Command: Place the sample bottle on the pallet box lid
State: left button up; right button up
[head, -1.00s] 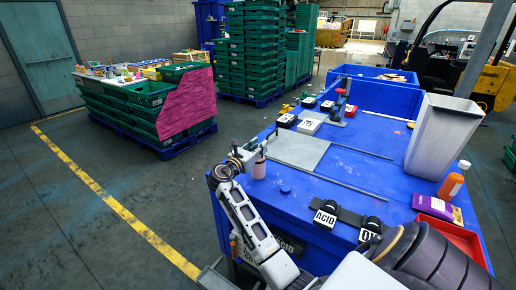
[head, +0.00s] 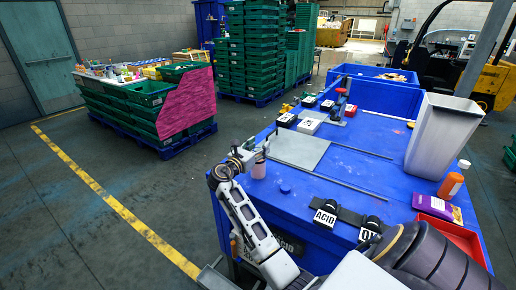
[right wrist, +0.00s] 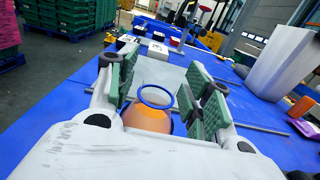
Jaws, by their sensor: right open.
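The sample bottle (head: 259,169) is a small pinkish bottle standing upright near the left edge of the blue pallet box lid (head: 330,170). In the right wrist view the bottle (right wrist: 146,118) looks orange, with an open top and a blue ring at its neck. My right gripper (head: 262,152) is at the bottle. In the right wrist view its green-padded fingers (right wrist: 160,92) are open, one on each side of the bottle, with gaps visible. The bottle's lower part is hidden by the gripper body in that view. My left gripper is not in view.
A blue cap (head: 285,189) lies right of the bottle. A grey plate (head: 298,149) lies behind it. Black ACID-labelled items (head: 326,213) sit at the front. A grey bin (head: 443,135), an orange bottle (head: 451,185) and a red tray (head: 455,236) stand right.

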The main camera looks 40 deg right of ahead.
jog(key=shift+s+a, duration=0.1)
jog(key=shift+a, duration=0.25)
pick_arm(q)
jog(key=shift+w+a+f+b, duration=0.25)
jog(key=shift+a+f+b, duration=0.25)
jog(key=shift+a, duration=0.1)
pick_arm(e)
jog(key=v, duration=1.1)
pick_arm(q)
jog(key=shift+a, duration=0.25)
pick_arm(e)
jog(key=shift+s+r, duration=0.1)
jog(key=shift+r, duration=0.05)
